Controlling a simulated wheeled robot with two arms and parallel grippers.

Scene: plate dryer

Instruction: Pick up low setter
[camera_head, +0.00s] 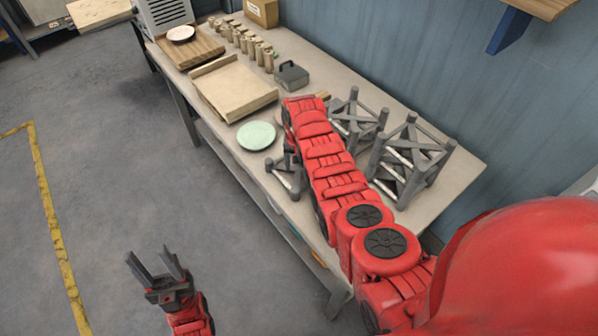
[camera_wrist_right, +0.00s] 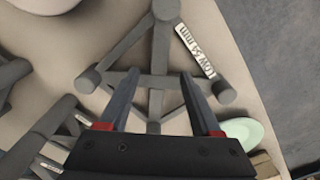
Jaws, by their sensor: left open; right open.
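In the head view the low setter (camera_head: 283,178) stands near the table's front edge, partly hidden by my right arm. My right gripper (camera_wrist_right: 159,76) is open above it, with the fingers on either side of its middle bars in the wrist view. I cannot tell whether they touch it. The head view mostly hides this gripper. My left gripper (camera_head: 150,256) is open and empty, out over the floor.
Two taller grey setters (camera_head: 358,118) (camera_head: 408,160) stand right of my right arm. A pale green plate (camera_head: 257,135) lies left of the low setter.

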